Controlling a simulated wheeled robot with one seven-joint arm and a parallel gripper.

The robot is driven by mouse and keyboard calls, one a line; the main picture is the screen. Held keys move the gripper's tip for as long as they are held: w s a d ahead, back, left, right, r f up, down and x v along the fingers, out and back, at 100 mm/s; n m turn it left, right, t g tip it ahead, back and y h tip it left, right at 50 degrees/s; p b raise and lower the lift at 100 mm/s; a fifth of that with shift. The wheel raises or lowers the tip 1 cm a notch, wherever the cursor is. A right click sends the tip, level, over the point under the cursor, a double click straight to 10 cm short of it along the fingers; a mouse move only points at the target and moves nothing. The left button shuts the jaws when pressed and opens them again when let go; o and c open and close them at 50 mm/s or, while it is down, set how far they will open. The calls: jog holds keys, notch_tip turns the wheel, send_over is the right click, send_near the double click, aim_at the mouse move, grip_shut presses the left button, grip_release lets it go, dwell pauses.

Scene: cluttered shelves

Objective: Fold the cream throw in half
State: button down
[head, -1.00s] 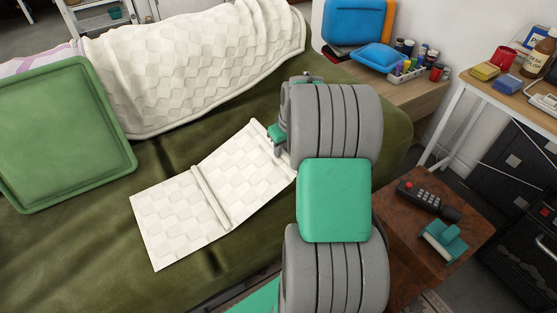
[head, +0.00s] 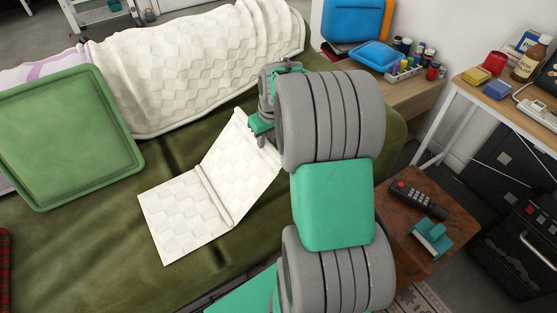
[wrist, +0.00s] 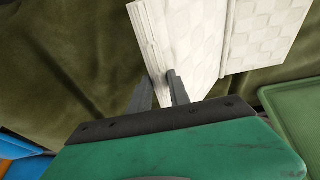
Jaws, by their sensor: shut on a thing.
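The cream throw (head: 185,218) is a small checked rectangle on the olive-green cover, with a fold line across its middle. Its left half lies flat; its right half is tilted up from the fold line. My gripper (head: 262,132) is at the raised right edge, shut on it. In the wrist view my gripper (wrist: 160,87) has its two fingers on either side of the edge of the cream throw (wrist: 190,35). The flat half shows beyond the fold line at the right there. My arm hides some of the cover to the right.
A larger cream quilted blanket (head: 190,65) drapes along the back. A green tray-like panel (head: 65,140) lies left of the throw. A wooden side table (head: 400,235) with a remote (head: 418,199) stands right of my arm. The cover in front of the throw is clear.

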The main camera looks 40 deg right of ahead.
jog(key=a+r+p, duration=0.4)
jog(key=a+r, duration=0.1)
jog(key=a, duration=0.2)
jog(key=shift+a+r, duration=0.3)
jog(key=shift+a, duration=0.2)
jog(key=a+r+p, duration=0.1)
jog(key=a+p, duration=0.1)
jog(key=a, duration=1.8)
jog(key=shift+w, duration=0.25)
jog(key=a+f+b, duration=0.2)
jog(key=a+f, duration=0.3)
jog(key=a, duration=0.4)
jog(key=shift+b, duration=0.3)
